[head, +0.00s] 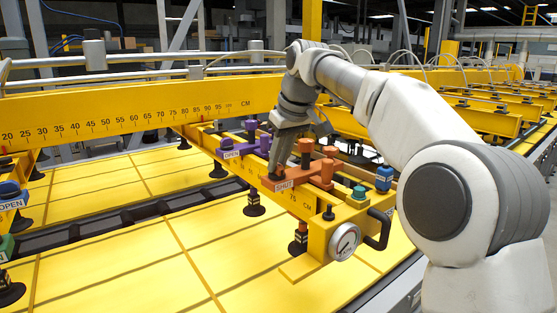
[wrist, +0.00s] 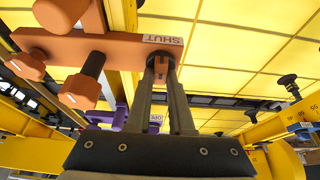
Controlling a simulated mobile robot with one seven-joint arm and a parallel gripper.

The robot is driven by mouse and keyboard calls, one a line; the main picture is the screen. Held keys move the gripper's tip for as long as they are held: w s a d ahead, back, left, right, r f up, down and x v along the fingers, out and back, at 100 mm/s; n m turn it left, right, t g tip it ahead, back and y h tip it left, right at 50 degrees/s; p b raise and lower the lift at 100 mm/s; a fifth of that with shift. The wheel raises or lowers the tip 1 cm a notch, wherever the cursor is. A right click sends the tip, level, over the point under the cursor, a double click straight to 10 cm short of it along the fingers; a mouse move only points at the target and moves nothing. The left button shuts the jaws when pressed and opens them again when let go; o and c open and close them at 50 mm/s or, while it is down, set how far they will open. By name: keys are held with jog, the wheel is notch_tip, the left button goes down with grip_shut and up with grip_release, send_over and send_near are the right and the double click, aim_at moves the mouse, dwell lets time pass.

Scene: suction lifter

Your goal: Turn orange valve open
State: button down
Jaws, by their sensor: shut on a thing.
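The orange valve (head: 322,168) sits on the yellow lifter beam, with its lever pointing toward the lower left and a SHUT label on the lever end. My gripper (head: 274,172) reaches down to that end. In the wrist view the orange lever (wrist: 115,50) spans the upper left, its SHUT label beside my fingertips. My gripper (wrist: 160,62) is shut on the end of the lever, where a small orange part shows between the fingers. The fingers partly hide the grip point.
A purple valve (head: 243,146) labelled OPEN stands just behind the orange one. Green (head: 358,192) and blue (head: 384,177) knobs, a pressure gauge (head: 344,242) and a black handle (head: 378,230) are at the beam's near end. Yellow sheets (head: 130,265) lie below.

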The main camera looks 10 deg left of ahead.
dwell(0.3)
jog(key=m+p, duration=0.1)
jog(key=m+h+p, duration=0.1)
jog(key=m, duration=0.1)
jog(key=shift+s+a+r+m+t+p, duration=0.2)
jog(key=shift+m+t+p, duration=0.1)
jog(key=shift+t, duration=0.1)
jog(key=m+h+p, duration=0.1)
jog(key=m+p, duration=0.1)
jog(key=m+h+p, duration=0.1)
jog(key=m, duration=0.2)
jog(key=shift+a+t+p, duration=0.1)
jog(key=shift+t+p, duration=0.3)
jog(key=m+h+p, duration=0.1)
jog(key=m, duration=0.1)
jog(key=m+h+p, duration=0.1)
jog(key=m+p, duration=0.1)
jog(key=m, duration=0.1)
jog(key=shift+w+a, duration=0.1)
jog(key=shift+w, duration=0.05)
jog(key=m+g+h, duration=0.1)
jog(key=m, duration=0.3)
jog(key=shift+f+p, duration=0.15)
jog(key=shift+p, duration=0.15)
jog(key=shift+m, duration=0.3)
jog(key=c, duration=0.8)
grip_release()
